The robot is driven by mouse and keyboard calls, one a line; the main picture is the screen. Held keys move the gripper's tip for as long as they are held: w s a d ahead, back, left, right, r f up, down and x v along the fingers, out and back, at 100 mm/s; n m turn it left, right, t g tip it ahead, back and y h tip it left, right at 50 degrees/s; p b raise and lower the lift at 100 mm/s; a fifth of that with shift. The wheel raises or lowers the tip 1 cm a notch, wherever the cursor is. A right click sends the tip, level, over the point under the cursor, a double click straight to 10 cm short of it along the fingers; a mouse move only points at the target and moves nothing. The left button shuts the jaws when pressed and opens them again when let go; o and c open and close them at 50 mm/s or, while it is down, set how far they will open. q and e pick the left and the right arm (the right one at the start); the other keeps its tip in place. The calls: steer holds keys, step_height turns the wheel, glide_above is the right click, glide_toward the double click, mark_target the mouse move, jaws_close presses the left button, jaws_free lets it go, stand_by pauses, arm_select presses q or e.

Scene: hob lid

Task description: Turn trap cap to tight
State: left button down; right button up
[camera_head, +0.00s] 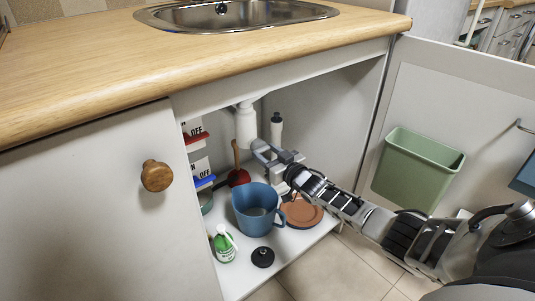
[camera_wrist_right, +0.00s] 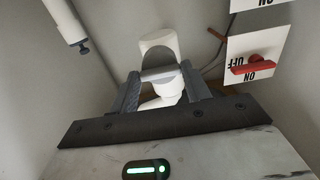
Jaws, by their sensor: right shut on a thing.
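The white sink trap (camera_head: 246,125) hangs under the sink inside the open cabinet. It also shows in the wrist view (camera_wrist_right: 158,42). My right gripper (camera_head: 262,150) reaches in from the right, just below the trap. In the wrist view its two fingers (camera_wrist_right: 160,88) stand on either side of a pale grey bar, the trap cap (camera_wrist_right: 158,73), and are shut on it. The fingers partly hide the cap, and its exact turn cannot be told. My left gripper is not in view.
A blue mug (camera_head: 256,208), red plunger (camera_head: 238,177), green bottle (camera_head: 224,244), black stopper (camera_head: 262,257) and terracotta dish (camera_head: 301,212) stand on the cabinet floor. A red valve handle (camera_wrist_right: 257,65) is beside the trap. A green bin (camera_head: 418,170) hangs on the open right door.

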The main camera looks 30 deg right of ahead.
steer(key=shift+f, duration=0.1)
steer(key=shift+c, duration=0.2)
steer(key=o, duration=1)
steer(key=shift+s, duration=0.1)
steer(key=shift+s, duration=0.2)
arm_select(q)
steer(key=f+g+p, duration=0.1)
steer(key=p, duration=0.1)
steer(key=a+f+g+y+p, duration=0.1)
steer(key=p, duration=0.1)
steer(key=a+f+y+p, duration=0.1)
steer(key=p, duration=0.1)
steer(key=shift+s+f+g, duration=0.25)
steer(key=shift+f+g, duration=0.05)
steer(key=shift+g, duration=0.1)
arm_select(e)
steer(key=s+d, duration=0.1)
steer(key=s, duration=1.4)
steer(key=shift+s+d, duration=0.15)
steer(key=shift+s, duration=0.05)
